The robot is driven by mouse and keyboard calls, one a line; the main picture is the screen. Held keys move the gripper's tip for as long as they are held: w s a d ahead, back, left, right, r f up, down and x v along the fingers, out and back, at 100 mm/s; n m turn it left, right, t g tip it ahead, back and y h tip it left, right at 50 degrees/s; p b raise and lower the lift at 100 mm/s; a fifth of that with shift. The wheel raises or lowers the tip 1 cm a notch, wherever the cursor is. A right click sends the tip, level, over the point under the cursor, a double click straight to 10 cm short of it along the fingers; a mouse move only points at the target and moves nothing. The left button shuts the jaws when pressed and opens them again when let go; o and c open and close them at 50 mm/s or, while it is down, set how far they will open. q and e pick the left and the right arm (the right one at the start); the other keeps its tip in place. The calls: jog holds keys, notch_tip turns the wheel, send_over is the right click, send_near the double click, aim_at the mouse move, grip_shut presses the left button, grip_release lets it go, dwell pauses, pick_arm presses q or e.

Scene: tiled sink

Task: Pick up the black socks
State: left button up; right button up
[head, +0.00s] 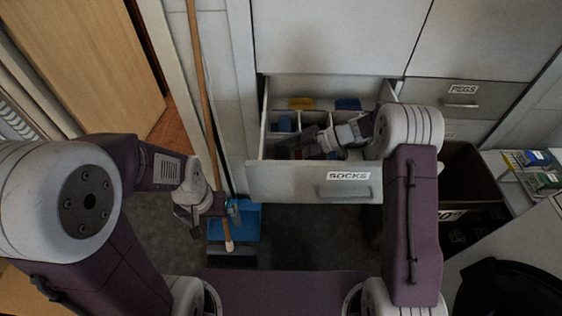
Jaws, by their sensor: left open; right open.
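The open drawer (280,181) labelled SOCKS has a divided inside with coloured items in its compartments. My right gripper (304,146) is open and reaches into the drawer from the right, low over the front compartments. Dark shapes show around its fingers, but I cannot tell the black socks apart from the gripper there. My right arm hides the right part of the drawer. My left gripper (188,216) is open, hanging outside the drawer to the left, away from the socks.
A yellow item (301,103) and blue items (348,104) (284,124) lie in other compartments. A wooden broom handle (200,80) and a blue dustpan (247,222) stand left of the drawer. A PEGS drawer (462,100) and dark bin (468,178) are at right.

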aim_at(281, 155)
jog(key=shift+a+f, duration=0.1)
jog(key=shift+a, duration=0.1)
jog(key=c, duration=1.1)
notch_tip(281, 155, up, 10)
jog(key=shift+r+p, duration=0.1)
jog(key=shift+p, duration=1)
